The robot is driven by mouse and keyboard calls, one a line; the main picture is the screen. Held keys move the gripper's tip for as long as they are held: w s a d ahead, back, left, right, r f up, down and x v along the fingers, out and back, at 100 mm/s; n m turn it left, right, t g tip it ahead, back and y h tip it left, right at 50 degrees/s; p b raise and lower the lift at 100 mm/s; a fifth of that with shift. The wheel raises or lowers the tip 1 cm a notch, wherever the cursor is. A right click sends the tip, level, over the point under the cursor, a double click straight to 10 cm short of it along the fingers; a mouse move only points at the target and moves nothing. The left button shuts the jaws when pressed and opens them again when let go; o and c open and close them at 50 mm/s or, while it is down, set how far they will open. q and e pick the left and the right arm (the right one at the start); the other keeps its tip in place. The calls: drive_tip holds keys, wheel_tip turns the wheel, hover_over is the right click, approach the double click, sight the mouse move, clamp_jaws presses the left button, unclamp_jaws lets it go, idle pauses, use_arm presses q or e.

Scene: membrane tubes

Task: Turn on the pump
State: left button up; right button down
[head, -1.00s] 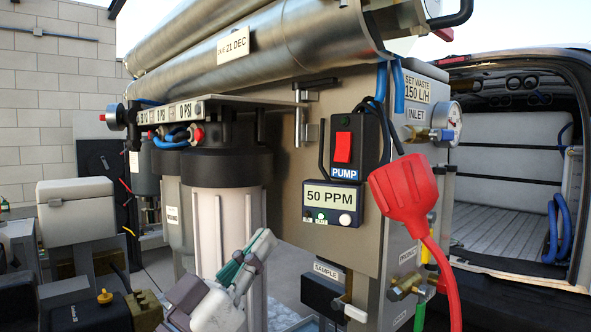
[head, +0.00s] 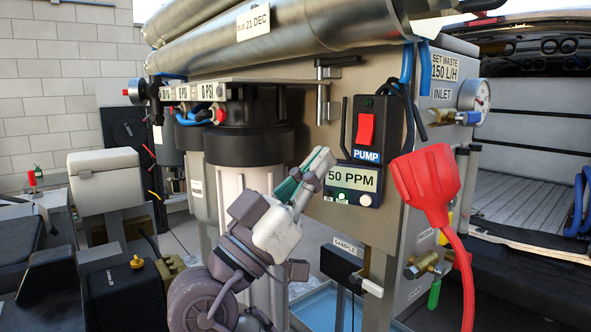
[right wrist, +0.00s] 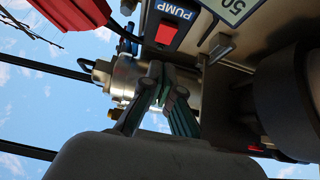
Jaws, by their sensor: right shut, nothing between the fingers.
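The pump switch is a red rocker (head: 366,129) in a black box labelled PUMP (head: 367,155) on the metal panel. It also shows in the right wrist view (right wrist: 166,33), near the top. Below it sits a meter reading 50 PPM (head: 352,178). My right gripper (head: 322,160) is shut and empty, in front of the panel, below and left of the switch and apart from it in the picture. Its closed green-padded fingers also show in the right wrist view (right wrist: 155,75), pointing up toward the panel. My left gripper is not in view.
A large red plug (head: 426,184) with a red cable hangs right of the switch. A black hook-like handle stands just left of the box. A white filter housing (head: 236,185) is behind my right arm. A pressure gauge (head: 475,96) is at the right.

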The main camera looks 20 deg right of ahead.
sight(363, 138)
drive_tip(key=d+p, duration=0.1)
drive_tip(key=w+d+r+p, duration=0.1)
drive_tip(key=d, duration=0.3)
drive_tip(key=shift+w+r+p, duration=0.3)
drive_tip(key=shift+r+p, duration=0.05)
drive_tip(key=shift+p, duration=0.05)
drive_tip(key=shift+w+d+f, duration=0.2)
drive_tip(key=shift+d+f, duration=0.05)
drive_tip(key=shift+d, duration=0.2)
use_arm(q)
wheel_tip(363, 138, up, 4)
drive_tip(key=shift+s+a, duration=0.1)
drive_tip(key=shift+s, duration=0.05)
use_arm(e)
drive_tip(key=shift+a, duration=0.1)
drive_tip(key=shift+f, duration=0.15)
drive_tip(key=b, duration=0.3)
drive_tip(key=shift+d+f+h, duration=0.3)
drive_tip(key=shift+f, duration=0.1)
drive_tip(key=shift+w+r, duration=0.15)
drive_tip(key=shift+r, duration=0.3)
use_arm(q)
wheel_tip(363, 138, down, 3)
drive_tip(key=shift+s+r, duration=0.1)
